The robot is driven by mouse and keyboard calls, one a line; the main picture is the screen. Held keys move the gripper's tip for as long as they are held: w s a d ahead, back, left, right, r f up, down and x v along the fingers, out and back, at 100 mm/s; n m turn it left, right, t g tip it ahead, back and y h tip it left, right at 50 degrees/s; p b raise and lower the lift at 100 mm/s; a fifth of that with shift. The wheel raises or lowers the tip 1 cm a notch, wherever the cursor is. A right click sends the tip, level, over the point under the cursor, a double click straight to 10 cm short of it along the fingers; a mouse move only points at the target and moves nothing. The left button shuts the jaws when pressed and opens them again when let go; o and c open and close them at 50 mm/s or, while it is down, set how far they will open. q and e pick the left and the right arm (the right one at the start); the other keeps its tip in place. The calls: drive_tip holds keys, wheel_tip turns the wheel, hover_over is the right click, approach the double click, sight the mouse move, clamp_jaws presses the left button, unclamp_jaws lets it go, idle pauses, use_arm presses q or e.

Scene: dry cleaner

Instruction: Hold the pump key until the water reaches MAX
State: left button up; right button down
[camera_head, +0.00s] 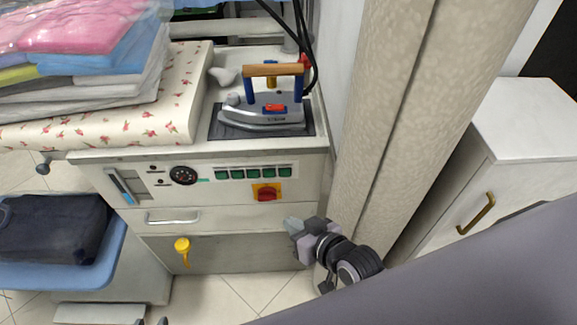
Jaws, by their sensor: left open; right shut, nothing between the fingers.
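The ironing station's front panel (225,154) faces me. It carries a row of green keys (253,173); their labels are too small to read, so I cannot tell which is the pump key. A narrow water gauge (121,187) with a blue column is at the panel's left; I cannot make out its MAX mark. My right gripper (291,225) is shut and empty, in front of the drawer's right end, below the keys and apart from them. Only the fingertips of my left gripper (151,322) show at the bottom edge, open and far below the panel.
A red knob on a yellow plate (266,193) and a round dial (183,175) sit near the keys. An iron (263,110) stands on top. A yellow-handled thing (183,249) hangs below the drawer handle (172,219). A beige pillar (390,110) stands right of the station.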

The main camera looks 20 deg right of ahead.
sight(285, 173)
use_arm(q)
drive_tip(key=shift+w+d+f, duration=0.1)
drive_tip(key=shift+w+d, duration=0.2)
drive_tip(key=shift+d, duration=0.05)
use_arm(e)
drive_tip(key=shift+w+r, duration=0.15)
drive_tip(key=shift+w, duration=0.6)
use_arm(q)
drive_tip(key=shift+f, duration=0.1)
use_arm(e)
drive_tip(key=shift+w, duration=0.1)
use_arm(q)
drive_tip(key=f+b, duration=0.1)
drive_tip(key=b, duration=0.1)
drive_tip(key=f+b, duration=0.1)
drive_tip(key=shift+w+d+f+b, duration=0.15)
drive_tip(key=shift+d+f+b, duration=0.1)
drive_tip(key=shift+f+b, duration=0.15)
use_arm(e)
drive_tip(key=w+d, duration=0.2)
drive_tip(key=w, duration=0.6)
drive_tip(key=shift+w+d, duration=0.15)
drive_tip(key=shift+d, duration=0.05)
use_arm(q)
drive_tip(key=shift+a, duration=0.15)
idle(0.4)
drive_tip(key=shift+r, duration=0.1)
use_arm(e)
drive_tip(key=shift+w+d, duration=0.1)
drive_tip(key=shift+w, duration=0.3)
